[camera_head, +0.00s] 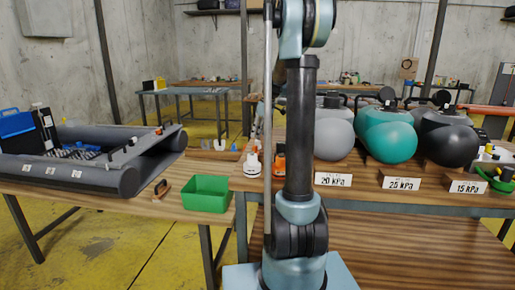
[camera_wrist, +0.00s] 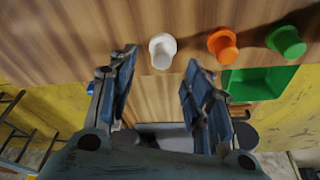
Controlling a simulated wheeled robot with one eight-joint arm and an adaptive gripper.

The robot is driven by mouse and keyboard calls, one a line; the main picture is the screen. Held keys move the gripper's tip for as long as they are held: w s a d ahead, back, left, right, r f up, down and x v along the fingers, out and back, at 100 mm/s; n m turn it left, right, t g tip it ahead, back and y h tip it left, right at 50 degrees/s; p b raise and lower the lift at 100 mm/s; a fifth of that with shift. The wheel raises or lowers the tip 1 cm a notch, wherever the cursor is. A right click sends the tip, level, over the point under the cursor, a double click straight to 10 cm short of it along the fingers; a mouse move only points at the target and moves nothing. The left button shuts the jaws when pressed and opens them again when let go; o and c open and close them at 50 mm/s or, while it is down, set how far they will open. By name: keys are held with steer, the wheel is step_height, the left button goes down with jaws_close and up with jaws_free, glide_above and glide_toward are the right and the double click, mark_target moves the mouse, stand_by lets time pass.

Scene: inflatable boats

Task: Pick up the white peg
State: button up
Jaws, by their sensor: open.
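The white peg (camera_wrist: 162,50) stands on the wooden tabletop (camera_wrist: 90,30) in the wrist view, close to the table's edge. It looks like a short rounded cup shape with a wider rim. My gripper (camera_wrist: 160,66) is open, with its two blue fingers spread to the left and right. The peg shows in the gap beyond the fingertips and nothing is held. The distance between fingertips and peg is hard to judge. In the head view my arm hides part of the table, and I cannot pick out the gripper there.
An orange peg (camera_wrist: 222,43) and a green peg (camera_wrist: 287,42) stand to the right of the white one. A green bin (camera_head: 206,194) sits near the table edge beside a grey inflatable boat (camera_head: 100,178). Grey, teal (camera_head: 386,134) and black tanks with pressure labels stand at right.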

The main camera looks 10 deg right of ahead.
mark_target(258, 144)
steer(key=shift+x, duration=2.65)
steer(key=c, duration=0.8)
